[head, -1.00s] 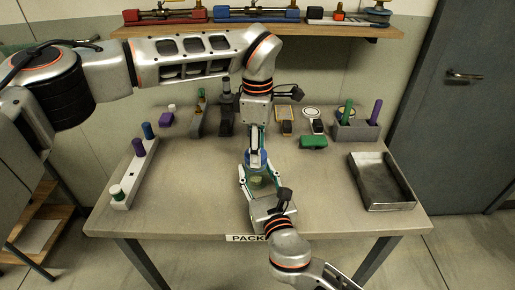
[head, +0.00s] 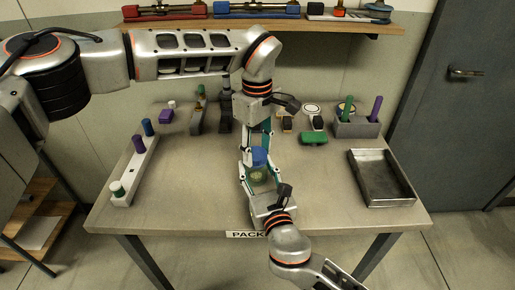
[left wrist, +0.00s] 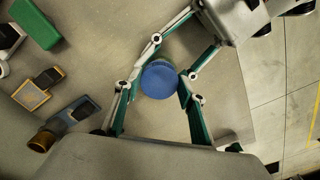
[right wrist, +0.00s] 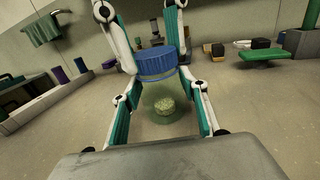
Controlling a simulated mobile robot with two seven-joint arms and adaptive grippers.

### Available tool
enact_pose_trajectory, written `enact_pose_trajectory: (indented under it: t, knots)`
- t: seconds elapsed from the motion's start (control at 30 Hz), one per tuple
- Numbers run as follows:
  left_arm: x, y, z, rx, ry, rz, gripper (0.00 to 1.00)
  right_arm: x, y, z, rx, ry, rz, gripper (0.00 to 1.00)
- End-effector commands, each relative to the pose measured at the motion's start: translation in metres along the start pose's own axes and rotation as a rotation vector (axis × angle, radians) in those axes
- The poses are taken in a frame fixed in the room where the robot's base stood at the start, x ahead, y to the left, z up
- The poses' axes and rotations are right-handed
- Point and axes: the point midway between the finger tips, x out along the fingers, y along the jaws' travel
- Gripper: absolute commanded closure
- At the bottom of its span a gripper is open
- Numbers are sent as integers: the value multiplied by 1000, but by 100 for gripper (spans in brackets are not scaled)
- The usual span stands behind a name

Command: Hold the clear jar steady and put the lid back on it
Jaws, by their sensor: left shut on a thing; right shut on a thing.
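The clear jar (right wrist: 165,108) is upright between the fingers of my right gripper (right wrist: 163,118), which is shut on it. Pale greenish contents show inside it. The jar also shows in the head view (head: 259,177) near the table's front middle. The blue lid (right wrist: 157,64) is at the jar's top. It shows from above in the left wrist view (left wrist: 159,79). My left gripper (left wrist: 158,82) reaches down from above and is shut on the lid's sides. The lid looks level and lined up with the jar, but I cannot tell whether it is fully seated.
A grey rack (head: 124,188) with coloured pegs stands at the left. A metal tray (head: 404,198) lies at the right. A green block (head: 314,138) and a grey holder (head: 357,129) stand at the back right. Bare table surrounds the jar.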

Motion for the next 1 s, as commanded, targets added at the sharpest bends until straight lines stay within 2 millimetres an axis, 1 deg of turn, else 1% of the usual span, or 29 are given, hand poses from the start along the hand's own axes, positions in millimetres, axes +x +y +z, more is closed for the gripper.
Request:
enact_pose_trajectory:
  t: [0.1,0.4,0.53,0.6,0.7,1.0]
  knots:
    - [-1,-1,0,223,2,1,70,0,0,-1,0,2,0,100]
    - [-1,-3,-1,785,3,2,70,0,0,-1,0,2,0,100]
    - [-1,-3,-2,978,2,2,70,0,0,-1,0,2,0,100]
    - [0,-4,-2,1050,2,2,70,0,0,-1,0,2,0,100]
    - [0,-4,-2,1107,2,2,70,0,0,-1,0,2,0,100]
    - [0,-4,-2,1120,2,2,70,0,0,-1,0,3,0,100]
